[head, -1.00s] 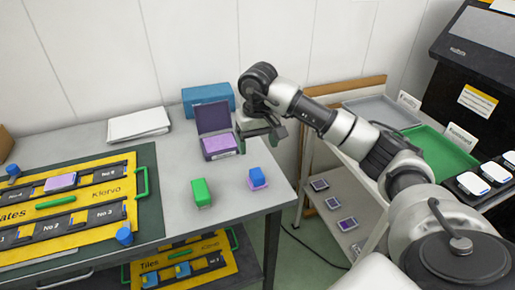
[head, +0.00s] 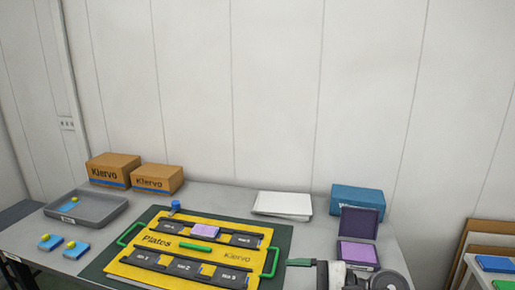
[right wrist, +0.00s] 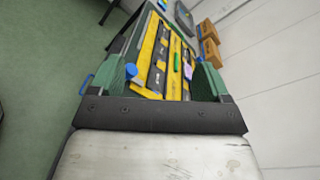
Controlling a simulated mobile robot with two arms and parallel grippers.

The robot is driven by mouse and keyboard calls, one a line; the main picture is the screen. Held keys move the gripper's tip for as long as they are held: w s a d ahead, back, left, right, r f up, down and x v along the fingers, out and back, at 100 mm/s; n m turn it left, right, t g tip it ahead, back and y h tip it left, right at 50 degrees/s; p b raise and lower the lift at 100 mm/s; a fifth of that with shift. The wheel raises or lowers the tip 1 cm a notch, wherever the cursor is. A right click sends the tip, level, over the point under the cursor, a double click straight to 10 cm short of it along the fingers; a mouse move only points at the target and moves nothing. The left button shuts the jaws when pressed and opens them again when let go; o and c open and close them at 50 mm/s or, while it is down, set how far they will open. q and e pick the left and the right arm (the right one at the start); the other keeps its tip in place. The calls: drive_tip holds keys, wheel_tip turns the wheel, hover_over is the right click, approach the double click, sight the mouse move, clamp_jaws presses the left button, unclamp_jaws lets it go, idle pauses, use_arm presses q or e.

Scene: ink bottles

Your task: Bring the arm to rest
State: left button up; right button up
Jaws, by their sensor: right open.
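My right gripper (head: 302,263) shows at the bottom of the head view, right of the yellow plates board, with part of my right arm (head: 375,280) beside it. In the right wrist view its two green fingers stand wide apart with nothing between them (right wrist: 160,68). The yellow board (right wrist: 148,80) lies beyond the fingers there. My left gripper is not in view.
The yellow board (head: 145,249) lies on a dark green mat with a purple tile (head: 203,230) on it. An open purple ink pad (head: 358,252), blue box (head: 357,200), white sheets (head: 283,205), cartons (head: 113,170) and grey tray (head: 86,207) stand around. Wall behind.

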drive_tip(key=d+r+m+t+h, duration=0.1)
drive_tip(key=d+m+t+h, duration=0.2)
drive_tip(key=m+t, duration=0.8)
drive_tip(key=d+r+m+t+h, duration=0.1)
drive_tip(key=d+m+t+h, duration=0.3)
drive_tip(key=m, duration=1.4)
drive_tip(key=s+d+f+m+g+h, duration=0.25)
drive_tip(key=f+m+h, duration=0.25)
drive_tip(key=m, duration=0.4)
drive_tip(key=s+d+f+m+g+h, duration=0.1)
drive_tip(key=s+d+f+m+h, duration=0.15)
drive_tip(key=f+m+h, duration=0.45)
drive_tip(key=s+f+m+g+y, duration=0.1)
drive_tip(key=s+f+m+g, duration=0.25)
drive_tip(key=s, duration=0.25)
drive_tip(key=s+d+f+m+g+y, duration=0.1)
drive_tip(key=s+f+m+g, duration=0.25)
drive_tip(key=s+m, duration=0.2)
drive_tip(key=s+f+m+g+y, duration=0.1)
drive_tip(key=s+f+m+g, duration=0.2)
drive_tip(key=s+g, duration=0.3)
wheel_tip(320, 180, down, 24)
drive_tip(key=s, duration=0.1)
drive_tip(key=s+d+f+g, duration=0.1)
drive_tip(key=s+d+f, duration=0.2)
drive_tip(key=s+f, duration=1.4)
drive_tip(key=shift+f, duration=0.5)
